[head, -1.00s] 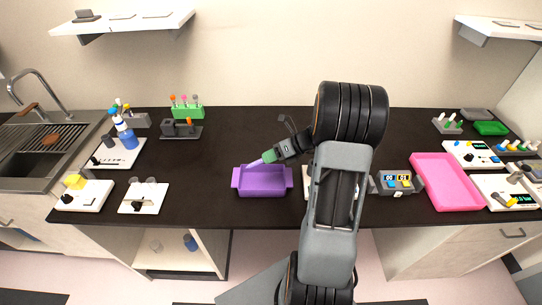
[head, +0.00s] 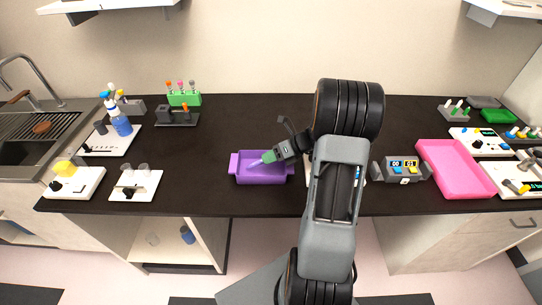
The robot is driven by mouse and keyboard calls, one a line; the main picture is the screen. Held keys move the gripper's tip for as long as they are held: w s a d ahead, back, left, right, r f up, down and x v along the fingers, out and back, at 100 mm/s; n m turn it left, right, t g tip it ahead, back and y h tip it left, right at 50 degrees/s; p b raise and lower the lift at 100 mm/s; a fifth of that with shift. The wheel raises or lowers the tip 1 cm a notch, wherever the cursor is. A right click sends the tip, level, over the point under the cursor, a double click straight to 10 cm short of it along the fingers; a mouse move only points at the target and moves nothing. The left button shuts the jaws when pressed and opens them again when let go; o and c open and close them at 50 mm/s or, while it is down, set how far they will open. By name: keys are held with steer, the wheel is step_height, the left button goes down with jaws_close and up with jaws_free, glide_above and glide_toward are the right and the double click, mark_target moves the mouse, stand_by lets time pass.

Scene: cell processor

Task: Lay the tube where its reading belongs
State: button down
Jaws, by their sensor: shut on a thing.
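The tube (head: 256,162) is pale with a green end and shows in the head view at the middle of the counter. My gripper (head: 268,157) is shut on the tube at its green end. The tube slants down to the left and overlaps the inside of the purple tray (head: 237,179); I cannot tell whether it touches the tray floor. A pink tray (head: 447,172) lies to the right. A grey device (head: 403,180) with two small displays stands left of the pink tray. The tube's reading cannot be made out.
My arm hides part of the counter (head: 230,118) right of the purple tray. A green rack (head: 184,99) with several tubes stands at the back left. Instruments on white bases stand at both ends. The dark counter behind the purple tray is clear.

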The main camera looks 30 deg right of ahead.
steer(key=c, duration=0.9)
jaws_free()
steer(key=shift+o, duration=0.2)
steer(key=v, duration=1.3)
steer(key=shift+s+d+r+b, duration=0.2)
steer(key=shift+d+r+b, duration=0.1)
steer(key=shift+b, duration=0.15)
steer(key=s+a+r+n+h, duration=0.1)
steer(key=s+a+n+h, duration=0.2)
steer(key=a+n, duration=0.4)
steer(key=s+a+r+n+g+h, duration=0.1)
steer(key=a+n, duration=0.6)
steer(key=n, duration=0.8)
steer(key=s+a+r+n+h, duration=0.2)
steer(key=s+a+n+h, duration=0.2)
steer(key=n, duration=0.7)
steer(key=a+h, duration=0.2)
steer(key=a, duration=0.2)
steer(key=shift+s, duration=0.4)
